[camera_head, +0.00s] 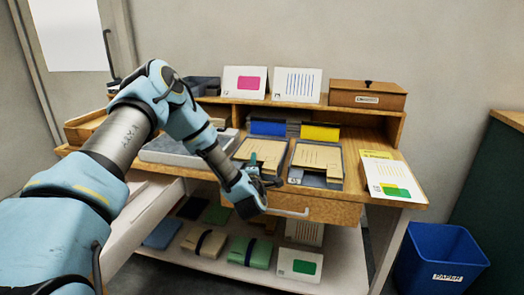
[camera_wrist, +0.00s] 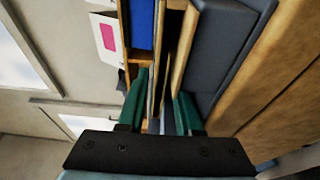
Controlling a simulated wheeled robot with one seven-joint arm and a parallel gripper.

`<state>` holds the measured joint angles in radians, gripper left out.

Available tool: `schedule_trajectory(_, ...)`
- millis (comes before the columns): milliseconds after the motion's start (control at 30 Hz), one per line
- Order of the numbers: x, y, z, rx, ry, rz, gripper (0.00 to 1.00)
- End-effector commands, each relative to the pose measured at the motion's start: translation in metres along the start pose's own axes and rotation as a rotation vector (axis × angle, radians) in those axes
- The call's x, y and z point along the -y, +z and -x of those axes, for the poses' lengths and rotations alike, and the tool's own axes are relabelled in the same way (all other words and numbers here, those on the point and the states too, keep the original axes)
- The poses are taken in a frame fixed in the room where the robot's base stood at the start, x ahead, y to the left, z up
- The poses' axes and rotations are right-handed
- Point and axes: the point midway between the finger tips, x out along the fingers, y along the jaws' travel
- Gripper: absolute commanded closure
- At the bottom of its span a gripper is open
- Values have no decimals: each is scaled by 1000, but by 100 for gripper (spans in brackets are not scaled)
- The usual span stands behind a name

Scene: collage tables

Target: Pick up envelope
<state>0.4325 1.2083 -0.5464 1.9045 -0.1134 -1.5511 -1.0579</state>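Tan envelope-like sheets lie in two grey trays on the desk, a left stack (camera_head: 262,152) and a right stack (camera_head: 318,157). I cannot tell which one the task means. My gripper (camera_head: 266,178) is at the front edge of the left tray. In the wrist view its two green fingers (camera_wrist: 161,88) stand apart. Thin tan edges (camera_wrist: 168,60) show in the gap between them, seen edge-on. I cannot tell whether either finger touches a sheet.
A wooden drawer front with a handle (camera_head: 288,212) sits below the trays. A white-and-yellow packet (camera_head: 391,180) lies at the desk's right end. A wooden box (camera_head: 367,95) and two cards stand on the back shelf. A blue bin (camera_head: 440,258) stands at right.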

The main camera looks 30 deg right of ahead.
Motion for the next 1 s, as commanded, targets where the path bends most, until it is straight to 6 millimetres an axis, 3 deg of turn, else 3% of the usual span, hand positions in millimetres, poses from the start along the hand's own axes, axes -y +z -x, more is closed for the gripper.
schedule_trajectory(267, 1, 0, -4, 0, 0, -1, 66)
schedule_trajectory(600, 1, 0, -4, 0, -1, 0, 100)
schedule_trajectory(1000, 1, 0, -4, 0, -1, 0, 100)
